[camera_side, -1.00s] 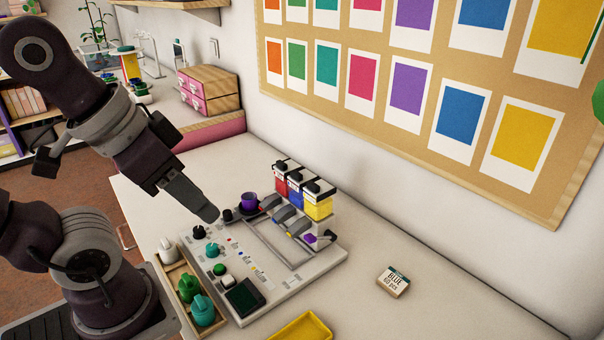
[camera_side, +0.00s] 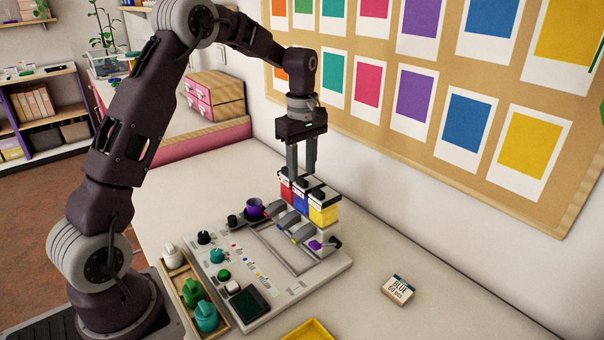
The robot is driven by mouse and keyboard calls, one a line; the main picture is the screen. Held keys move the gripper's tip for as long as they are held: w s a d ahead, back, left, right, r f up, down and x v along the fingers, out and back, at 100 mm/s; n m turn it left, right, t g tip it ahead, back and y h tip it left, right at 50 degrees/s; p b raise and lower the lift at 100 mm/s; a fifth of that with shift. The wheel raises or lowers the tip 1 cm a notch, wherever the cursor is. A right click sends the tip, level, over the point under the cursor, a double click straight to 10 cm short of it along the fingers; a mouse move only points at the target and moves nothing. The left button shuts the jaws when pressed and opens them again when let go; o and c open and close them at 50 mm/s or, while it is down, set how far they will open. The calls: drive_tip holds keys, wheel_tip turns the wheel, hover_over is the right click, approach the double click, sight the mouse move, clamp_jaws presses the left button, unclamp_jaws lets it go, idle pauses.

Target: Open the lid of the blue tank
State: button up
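The blue tank (camera_side: 301,204) stands in the middle of a row, between a red tank (camera_side: 286,192) and a yellow tank (camera_side: 323,215), at the back of the white board. Its dark lid is on top, partly hidden by my fingers. My gripper (camera_side: 302,173) points straight down over the red and blue tanks, its two fingers apart with a gap between them. The fingertips are close to the lids; I cannot tell whether they touch. Nothing shows between the fingers.
The board (camera_side: 310,282) carries a purple cup (camera_side: 254,208), knobs and a dark screen (camera_side: 249,303). A wooden tray (camera_side: 193,292) with coloured containers lies at its left. A small box labelled BLUE (camera_side: 398,290) and a yellow tray (camera_side: 308,331) lie nearby. The wall is close behind.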

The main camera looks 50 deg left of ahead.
wheel_tip(320, 180, down, 2)
drive_tip(key=shift+f, duration=0.1)
drive_tip(key=shift+c, duration=0.3)
clamp_jaws()
idle(1.1)
